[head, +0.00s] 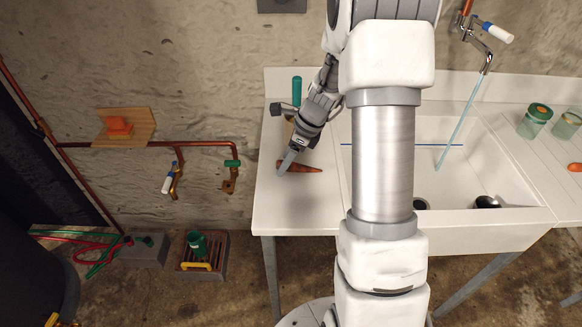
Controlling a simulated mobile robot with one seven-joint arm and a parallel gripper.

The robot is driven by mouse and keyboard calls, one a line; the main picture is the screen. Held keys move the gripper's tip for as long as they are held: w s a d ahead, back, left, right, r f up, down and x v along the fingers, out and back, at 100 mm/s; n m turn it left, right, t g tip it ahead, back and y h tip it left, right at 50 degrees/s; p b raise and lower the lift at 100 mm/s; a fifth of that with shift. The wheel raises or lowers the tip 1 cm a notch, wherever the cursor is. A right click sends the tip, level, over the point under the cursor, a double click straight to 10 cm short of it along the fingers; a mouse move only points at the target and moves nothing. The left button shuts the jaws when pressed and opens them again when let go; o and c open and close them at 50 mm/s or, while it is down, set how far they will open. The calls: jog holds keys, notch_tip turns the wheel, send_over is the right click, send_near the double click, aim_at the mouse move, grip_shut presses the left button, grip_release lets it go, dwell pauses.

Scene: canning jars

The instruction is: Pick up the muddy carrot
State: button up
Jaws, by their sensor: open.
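The carrot (304,168) lies on the white counter to the left of the sink, its orange-brown body pointing right. My gripper (286,166) is low over the counter at the carrot's left end, and its jaws are open. One finger crosses in front of that end of the carrot. I cannot tell whether the finger touches it. The other finger is hard to make out behind the wrist.
A green-topped object (297,91) stands behind my wrist at the counter's back. The white sink basin (460,190) lies to the right, with running water (459,125). Jars with lids (535,121) stand at far right. The counter's front left is clear.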

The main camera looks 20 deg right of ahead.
jog(key=c, duration=1)
jog(key=shift+c, duration=0.2)
